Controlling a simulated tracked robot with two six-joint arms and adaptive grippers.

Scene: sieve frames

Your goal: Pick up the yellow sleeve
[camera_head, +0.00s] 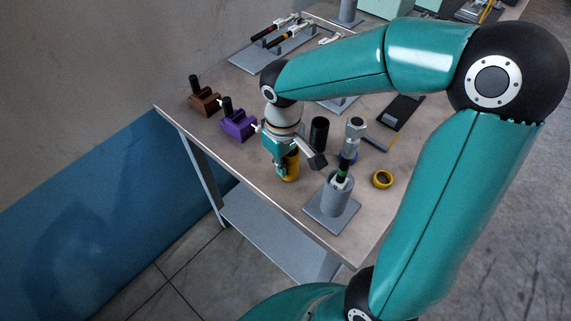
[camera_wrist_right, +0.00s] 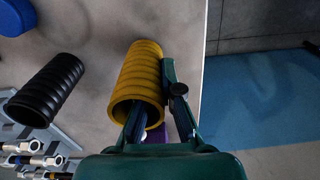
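The yellow sleeve (camera_head: 292,165) is a ribbed hollow cylinder, upright near the table's front edge. In the right wrist view the sleeve (camera_wrist_right: 140,75) shows its dark open end towards my gripper. My right gripper (camera_head: 282,160) is at the sleeve in the head view, hiding part of it. In the wrist view, the right gripper (camera_wrist_right: 155,95) has one finger at the sleeve's open end, seemingly inside it, and the other along its outer right side. Whether the fingers press on the wall is unclear. My left gripper is not in view.
A black sleeve (camera_head: 319,133) stands close behind the yellow one. Purple (camera_head: 238,124) and brown (camera_head: 204,102) blocks are to the left. The table edge is close.

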